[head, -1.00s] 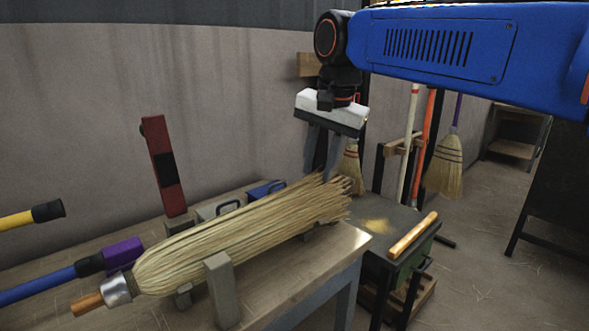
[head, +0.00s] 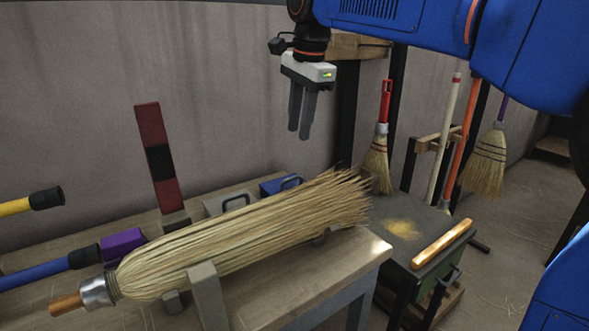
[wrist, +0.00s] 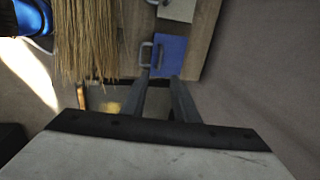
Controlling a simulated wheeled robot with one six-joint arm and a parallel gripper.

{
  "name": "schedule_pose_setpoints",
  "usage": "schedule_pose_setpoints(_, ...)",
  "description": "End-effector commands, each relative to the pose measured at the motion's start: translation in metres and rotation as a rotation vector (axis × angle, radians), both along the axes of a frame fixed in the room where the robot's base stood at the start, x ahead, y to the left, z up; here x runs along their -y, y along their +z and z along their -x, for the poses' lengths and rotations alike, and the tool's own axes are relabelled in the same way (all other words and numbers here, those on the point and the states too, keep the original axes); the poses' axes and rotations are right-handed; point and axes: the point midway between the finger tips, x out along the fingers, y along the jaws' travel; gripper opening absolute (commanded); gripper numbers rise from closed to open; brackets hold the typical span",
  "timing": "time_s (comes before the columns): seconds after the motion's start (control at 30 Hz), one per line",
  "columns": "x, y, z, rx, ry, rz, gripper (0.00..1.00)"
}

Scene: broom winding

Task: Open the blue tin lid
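The blue tin (head: 273,189) stands on the workbench behind the big straw broom head, beside a grey tin. Its blue lid has a dark handle (head: 291,181). The broom straw hides part of the tin's front. In the wrist view the blue lid (wrist: 172,54) shows beyond the fingertips, with its handle (wrist: 147,54) at its left side. My gripper (head: 298,131) hangs above and slightly right of the tin, fingers pointing down. In the wrist view the fingers (wrist: 160,80) are apart with nothing between them, and they are clear of the lid.
The big broom head (head: 245,225) lies across the workbench (head: 310,285) in front of the tin. The grey tin (head: 222,204) and a red post (head: 158,155) stand to the left. A dark side table (head: 410,248) and hanging brooms are at right. The wall is behind.

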Motion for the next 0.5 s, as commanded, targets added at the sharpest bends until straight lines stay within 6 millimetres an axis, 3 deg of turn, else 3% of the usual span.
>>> schedule_pose_setpoints(0.5,-0.010,-0.090,-0.014,-0.002,0.001,0.001,0.27)
